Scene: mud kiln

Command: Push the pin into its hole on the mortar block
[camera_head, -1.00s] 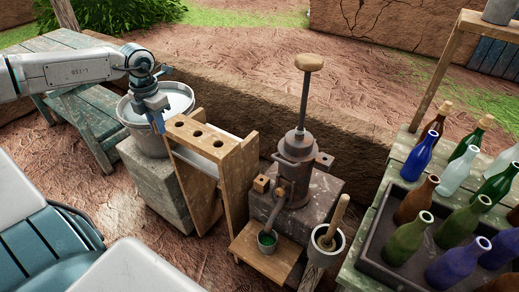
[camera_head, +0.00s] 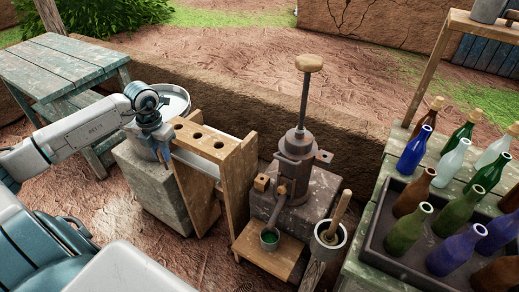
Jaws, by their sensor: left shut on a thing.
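My left gripper (camera_head: 163,150) is shut, pointing down beside the left end of the wooden rack (camera_head: 207,140) with round holes in its top. What it grips is too small and hidden to make out; I cannot tell if it is the pin. A mortar (camera_head: 329,238) with a wooden pestle (camera_head: 340,208) stands on a post right of centre. No pin or pin hole can be made out on it. My right gripper is not in view.
A bucket (camera_head: 178,103) stands behind my left arm. Bottles fill a tray (camera_head: 372,240) at right.

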